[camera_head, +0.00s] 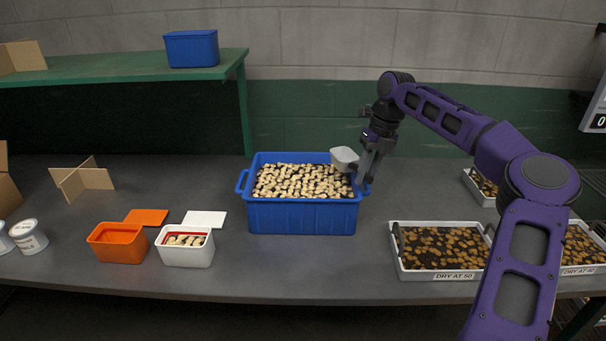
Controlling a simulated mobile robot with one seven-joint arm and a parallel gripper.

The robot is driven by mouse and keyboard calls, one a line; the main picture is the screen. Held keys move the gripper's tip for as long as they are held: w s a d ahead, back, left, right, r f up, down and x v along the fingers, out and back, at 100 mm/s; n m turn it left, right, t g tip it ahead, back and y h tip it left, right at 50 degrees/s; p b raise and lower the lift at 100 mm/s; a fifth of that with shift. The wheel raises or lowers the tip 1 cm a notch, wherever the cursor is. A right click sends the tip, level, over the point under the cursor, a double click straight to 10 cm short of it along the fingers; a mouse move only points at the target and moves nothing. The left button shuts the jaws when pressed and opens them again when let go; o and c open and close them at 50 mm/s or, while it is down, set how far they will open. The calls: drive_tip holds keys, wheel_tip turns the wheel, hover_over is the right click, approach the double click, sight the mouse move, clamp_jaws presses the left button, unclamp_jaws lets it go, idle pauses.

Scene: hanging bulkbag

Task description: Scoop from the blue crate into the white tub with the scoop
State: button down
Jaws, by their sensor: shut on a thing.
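The blue crate (301,217) stands on the middle of the table, filled with pale peanut-like pieces (290,181). The white tub (186,255) is at the front left and holds some similar pale pieces, below its rim. My gripper (369,160) is shut on the scoop (344,158), at the crate's back right corner. The scoop's grey-white bowl hangs over the right end of the pieces. Whether it touches them, and what is inside it, I cannot tell. The gripper hides the scoop's handle.
An orange tub (118,245) stands left of the white tub, with an orange lid (147,217) and a white lid (205,219) behind. A tray marked "DRY AT 50" (440,275) lies right of the crate. A cardboard divider (82,179) stands at left.

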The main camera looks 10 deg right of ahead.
drive_tip(key=s+a+r, duration=0.3)
drive_tip(key=s, duration=0.2)
drive_tip(key=shift+a, duration=0.25)
idle(0.3)
